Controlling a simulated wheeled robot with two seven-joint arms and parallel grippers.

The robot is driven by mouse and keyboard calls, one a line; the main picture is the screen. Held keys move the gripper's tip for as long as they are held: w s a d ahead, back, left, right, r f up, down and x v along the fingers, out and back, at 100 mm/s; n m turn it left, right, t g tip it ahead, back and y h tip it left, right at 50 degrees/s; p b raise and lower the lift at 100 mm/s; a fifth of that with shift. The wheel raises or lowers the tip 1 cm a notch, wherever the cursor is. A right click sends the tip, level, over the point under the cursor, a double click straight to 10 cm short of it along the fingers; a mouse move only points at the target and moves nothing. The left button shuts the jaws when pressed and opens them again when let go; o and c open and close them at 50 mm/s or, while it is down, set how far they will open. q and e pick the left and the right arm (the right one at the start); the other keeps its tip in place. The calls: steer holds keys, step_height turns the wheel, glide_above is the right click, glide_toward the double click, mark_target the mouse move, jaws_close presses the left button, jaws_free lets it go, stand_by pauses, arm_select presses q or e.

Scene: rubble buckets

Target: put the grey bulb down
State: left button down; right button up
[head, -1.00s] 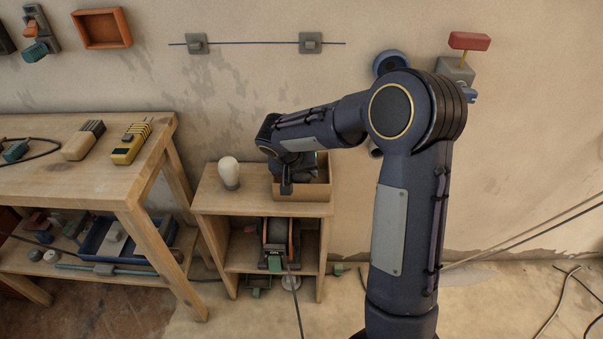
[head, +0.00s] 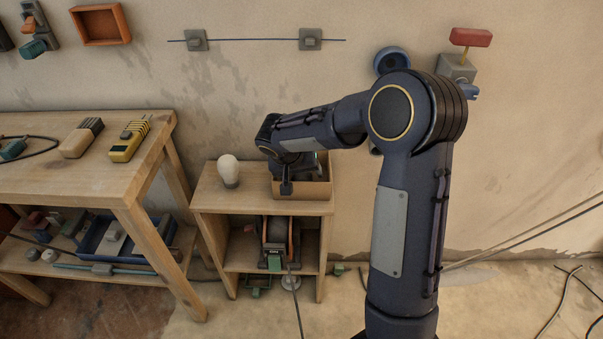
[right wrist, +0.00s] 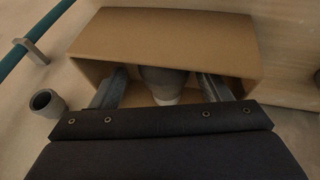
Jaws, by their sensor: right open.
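The grey bulb (right wrist: 164,76) shows in the right wrist view inside the open cardboard box (right wrist: 165,40), its pale end toward the camera. My right gripper (right wrist: 162,84) reaches into the box with one finger on each side of the bulb, and its jaws are open. In the head view my right gripper (head: 287,184) is over the box (head: 303,190) on the small wooden cabinet, and my arm hides the bulb. I cannot tell whether the bulb rests on the box floor. My left gripper is not in view.
A white bulb (head: 229,170) stands on the small cabinet (head: 255,206), left of the box. A workbench (head: 105,190) with tools is further left. A blue rod (head: 255,41) and a red-topped fixture (head: 470,38) are on the wall. A cable reel (head: 277,240) sits in the cabinet.

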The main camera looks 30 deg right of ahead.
steer(key=shift+a+r+p, duration=0.2)
steer(key=shift+r+p, duration=0.5)
steer(key=shift+r, duration=0.4)
steer(key=p+v, duration=0.1)
steer(key=v, duration=0.9)
steer(key=shift+s+p, duration=0.1)
steer(key=shift+p, duration=0.25)
steer(key=s+a+n+t+y, duration=0.1)
steer(key=s+a+n+y, duration=0.1)
steer(key=s, duration=1.1)
steer(key=s+a+r+n+t+y, duration=0.1)
steer(key=s+a+y, duration=0.3)
steer(key=s, duration=0.9)
steer(key=n+t+y, duration=0.1)
steer(key=y, duration=0.1)
steer(key=shift+a+y, duration=0.2)
steer(key=shift+y, duration=0.1)
steer(key=shift+r, duration=0.1)
